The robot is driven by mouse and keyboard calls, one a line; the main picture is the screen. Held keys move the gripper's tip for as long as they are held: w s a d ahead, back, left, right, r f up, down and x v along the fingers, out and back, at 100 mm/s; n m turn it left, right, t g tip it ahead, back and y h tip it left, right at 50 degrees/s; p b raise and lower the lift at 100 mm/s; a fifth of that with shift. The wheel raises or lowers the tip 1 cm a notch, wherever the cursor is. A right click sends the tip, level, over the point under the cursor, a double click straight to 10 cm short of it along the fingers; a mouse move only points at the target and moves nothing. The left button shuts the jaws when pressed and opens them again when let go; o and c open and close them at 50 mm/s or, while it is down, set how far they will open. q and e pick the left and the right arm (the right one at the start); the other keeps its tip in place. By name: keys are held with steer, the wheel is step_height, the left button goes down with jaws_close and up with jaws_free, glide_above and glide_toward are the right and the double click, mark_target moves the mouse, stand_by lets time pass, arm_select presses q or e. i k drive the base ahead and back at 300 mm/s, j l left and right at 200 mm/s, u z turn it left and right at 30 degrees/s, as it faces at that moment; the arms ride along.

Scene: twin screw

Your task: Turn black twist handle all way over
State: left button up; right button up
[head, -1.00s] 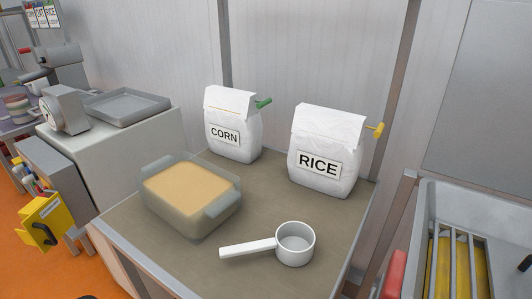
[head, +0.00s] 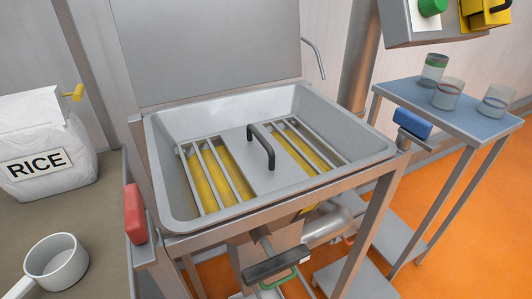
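A black handle (head: 488,13) sits on a yellow box (head: 475,18) at the top right, partly cut off by the picture edge. A black arched handle (head: 262,146) stands on the grey plate in the middle of the metal basin. A dark bar-shaped grip (head: 276,264) with a green loop under it shows below the basin's front. I cannot tell for sure which of these is the twist handle. Neither of my grippers can be made out in the head view.
The metal basin (head: 160,165) has grates over yellow screws. A red block (head: 135,213) and a blue block (head: 413,123) flank it. A rice bag (head: 45,165) and white pot (head: 57,264) stand left. Glass jars (head: 447,95) stand on a blue-topped table (head: 480,125). A green knob (head: 432,7) is top right.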

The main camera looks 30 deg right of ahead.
mark_target(276, 264)
steer(key=z, duration=1)
